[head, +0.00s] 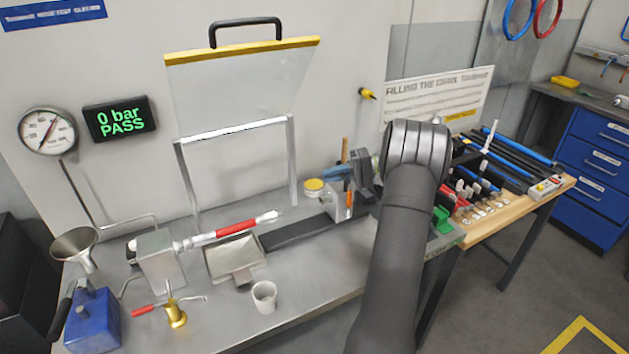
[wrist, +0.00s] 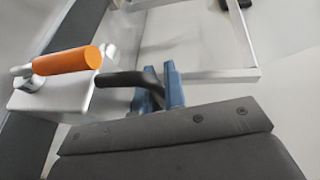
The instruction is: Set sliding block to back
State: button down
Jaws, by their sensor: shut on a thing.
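The sliding block is a pale grey block (head: 341,207) at the right end of a dark rail (head: 290,234) on the bench in the head view. In the wrist view the block (wrist: 58,98) is at the left, with an orange grip (wrist: 68,60) and a black bar handle (wrist: 122,79) standing out from it. My gripper (wrist: 163,88) has its blue fingers shut on the black handle beside the block. In the head view my gripper (head: 366,185) is partly hidden by my arm, next to the block's right side.
A red and silver piece (head: 236,228) extends from a grey box (head: 161,258) at the rail's left end. Behind stands a frame with a raised clear guard (head: 240,90). A tray (head: 235,257), white cup (head: 264,296) and yellow-lidded tin (head: 314,187) are nearby. Rail between tray and block looks clear.

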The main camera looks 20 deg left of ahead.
jog(key=shift+w+d, duration=0.35)
jog(key=c, duration=1.5)
grip_release()
jog(key=shift+w, duration=0.1)
jog(key=shift+c, duration=0.2)
jog(key=shift+o, duration=0.3)
jog(key=v, duration=1.2)
